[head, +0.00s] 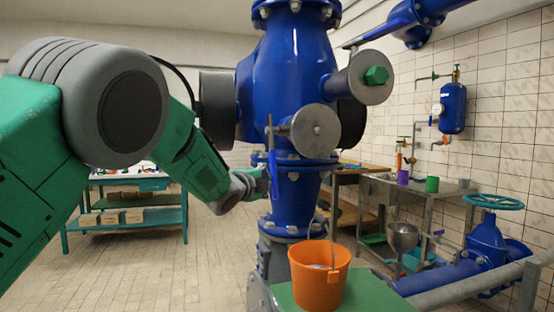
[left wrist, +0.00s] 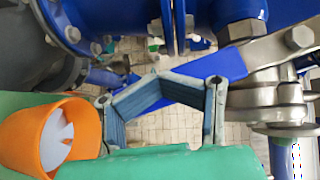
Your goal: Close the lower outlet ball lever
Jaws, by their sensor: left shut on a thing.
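The blue lever (left wrist: 228,64) runs from a silver valve body (left wrist: 275,75) at the right of the left wrist view towards the middle. My left gripper (left wrist: 162,88) is shut on this lever, its fingertips meeting across the blue bar. In the head view my left gripper (head: 258,183) is beside the lower part of the big blue pipe (head: 295,195). The lever shows there only as a small blue piece (head: 273,165), and the gripper and arm hide part of it. My right gripper is not in view.
An orange bucket (head: 318,275) stands on a green surface (head: 362,290) in front of the pipe. A green handwheel valve (head: 492,203) is at the right. A teal shelf bench (head: 130,205) stands at the back left. The floor at the left is clear.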

